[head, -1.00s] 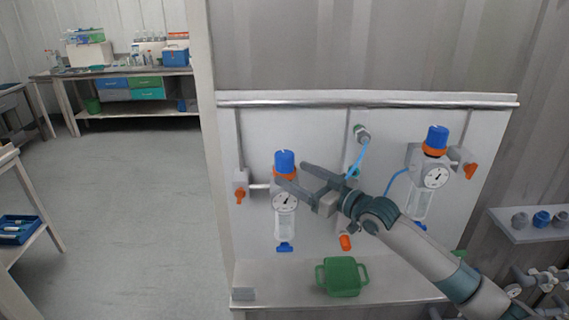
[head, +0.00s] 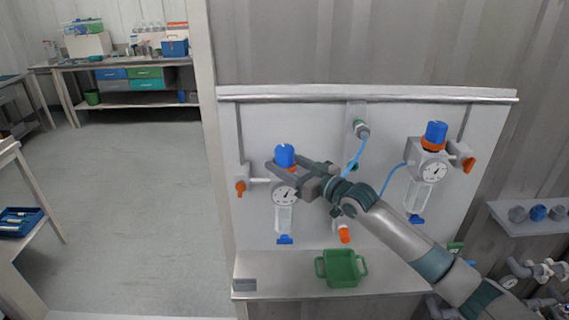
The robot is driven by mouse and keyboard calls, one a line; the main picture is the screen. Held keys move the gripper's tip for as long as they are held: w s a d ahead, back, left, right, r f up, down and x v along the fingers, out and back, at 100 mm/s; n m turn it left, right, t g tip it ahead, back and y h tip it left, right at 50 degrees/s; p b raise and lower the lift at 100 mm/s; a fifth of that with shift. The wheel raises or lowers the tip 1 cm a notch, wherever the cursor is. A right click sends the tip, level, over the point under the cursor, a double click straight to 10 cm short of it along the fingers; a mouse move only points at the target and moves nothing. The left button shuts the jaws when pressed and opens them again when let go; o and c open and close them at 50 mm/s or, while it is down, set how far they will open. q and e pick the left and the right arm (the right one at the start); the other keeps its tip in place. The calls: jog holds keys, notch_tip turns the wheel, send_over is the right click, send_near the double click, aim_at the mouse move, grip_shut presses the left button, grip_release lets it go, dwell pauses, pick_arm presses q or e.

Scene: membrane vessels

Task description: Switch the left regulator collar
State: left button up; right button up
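The left regulator has a blue knob (head: 285,155), an orange collar below it, a round gauge (head: 284,194) and a clear bowl (head: 284,219). It hangs on the left of the wall panel. My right gripper (head: 284,168) reaches in from the right, with its fingers at the collar's height on either side of the regulator's top. The fingers hide most of the collar. I cannot tell whether they press on it. My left gripper is not in view.
A second regulator (head: 432,165) hangs on the right of the panel. Orange valve handles (head: 240,188) and a blue hose (head: 356,157) are close by. A green tray (head: 341,268) sits on the shelf below (head: 285,268).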

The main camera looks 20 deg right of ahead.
jog(key=shift+r, duration=0.85)
jog(key=o, duration=1.5)
jog(key=shift+f, duration=0.1)
jog(key=shift+s+d+f, duration=0.1)
jog(key=shift+s+d, duration=0.15)
jog(key=shift+s, duration=0.2)
jog(key=shift+b+v, duration=3.15)
jog(key=shift+v, duration=5.05)
